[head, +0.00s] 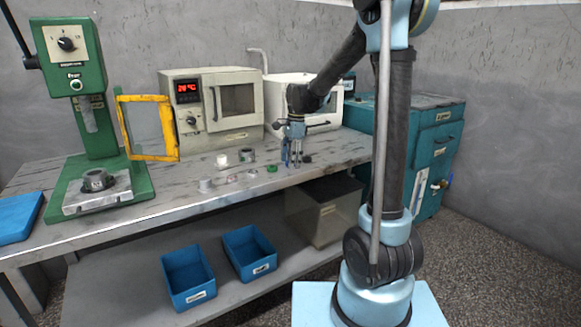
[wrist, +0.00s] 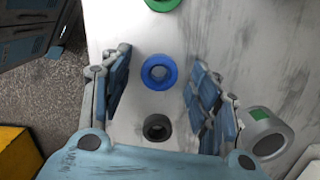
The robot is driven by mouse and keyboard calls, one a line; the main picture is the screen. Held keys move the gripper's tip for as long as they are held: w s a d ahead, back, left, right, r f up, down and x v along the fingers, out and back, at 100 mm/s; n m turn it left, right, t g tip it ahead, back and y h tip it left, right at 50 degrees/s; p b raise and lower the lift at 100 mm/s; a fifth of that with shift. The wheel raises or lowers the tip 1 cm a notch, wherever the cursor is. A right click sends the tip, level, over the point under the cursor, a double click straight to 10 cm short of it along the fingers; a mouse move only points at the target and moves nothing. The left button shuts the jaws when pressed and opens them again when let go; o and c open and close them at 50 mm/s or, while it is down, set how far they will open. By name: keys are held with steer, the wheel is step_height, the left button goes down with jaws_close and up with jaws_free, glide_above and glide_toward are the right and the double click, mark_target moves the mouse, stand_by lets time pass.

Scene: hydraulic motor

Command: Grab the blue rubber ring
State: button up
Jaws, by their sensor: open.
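The blue rubber ring (wrist: 160,72) lies flat on the grey workbench (wrist: 137,42), seen from above in the wrist view. My gripper (wrist: 158,80) is open and empty above the bench, with its two fingers to the left and right of the ring and apart from it. In the head view my gripper (head: 292,150) points down over the bench's right part. The ring cannot be made out there; the gripper seems to cover it.
A black ring (wrist: 157,127) lies close to the blue one, and a green ring (wrist: 162,3) on its other side. A grey metal cylinder (wrist: 264,134) stands right of the right finger. A heater box (head: 212,108) stands at the bench's back. Blue bins (head: 188,276) sit on the lower shelf.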

steer(key=shift+c, duration=0.6)
steer(key=c, duration=0.9)
